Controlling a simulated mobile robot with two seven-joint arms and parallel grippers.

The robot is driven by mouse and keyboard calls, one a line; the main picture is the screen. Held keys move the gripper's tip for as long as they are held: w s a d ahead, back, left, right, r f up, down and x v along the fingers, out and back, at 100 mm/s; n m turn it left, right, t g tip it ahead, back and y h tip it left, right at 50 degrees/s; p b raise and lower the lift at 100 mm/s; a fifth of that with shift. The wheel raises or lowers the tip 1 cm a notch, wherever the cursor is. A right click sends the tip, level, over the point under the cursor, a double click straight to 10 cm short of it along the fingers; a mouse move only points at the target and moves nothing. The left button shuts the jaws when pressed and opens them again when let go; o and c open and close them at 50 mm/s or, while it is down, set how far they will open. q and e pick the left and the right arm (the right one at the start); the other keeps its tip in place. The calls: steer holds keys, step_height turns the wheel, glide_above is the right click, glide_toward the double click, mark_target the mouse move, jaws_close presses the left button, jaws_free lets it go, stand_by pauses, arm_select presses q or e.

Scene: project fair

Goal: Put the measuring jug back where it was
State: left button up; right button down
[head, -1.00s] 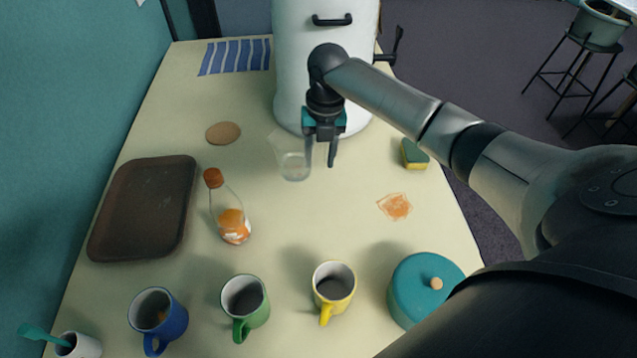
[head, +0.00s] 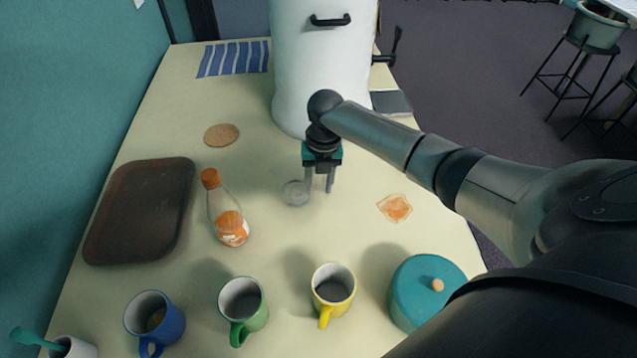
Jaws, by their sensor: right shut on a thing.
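The measuring jug (head: 295,193) is a small clear vessel, faint against the pale table, just left of my right gripper's fingers. My right gripper (head: 318,190) points down over the middle of the table and is shut on the jug, probably by its handle side. The exact grip is hard to see because the jug is so transparent. I cannot tell whether its base touches the table. My left gripper is out of view.
An orange-capped bottle (head: 228,220) stands left of the jug. A brown tray (head: 140,212), cork coaster (head: 222,135) and striped cloth (head: 234,58) lie further left. A white urn (head: 322,75) stands behind. Blue (head: 155,320), green (head: 243,305) and yellow (head: 333,290) mugs and a teal pot (head: 425,292) line the front.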

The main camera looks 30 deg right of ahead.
steer(key=shift+c, duration=2)
jaws_free()
steer(key=shift+f, duration=0.1)
steer(key=shift+r, duration=0.2)
steer(key=r, duration=0.4)
steer(key=r+p, duration=0.1)
steer(key=r, duration=0.7)
steer(key=shift+s+d, duration=0.2)
steer(key=shift+d, duration=0.15)
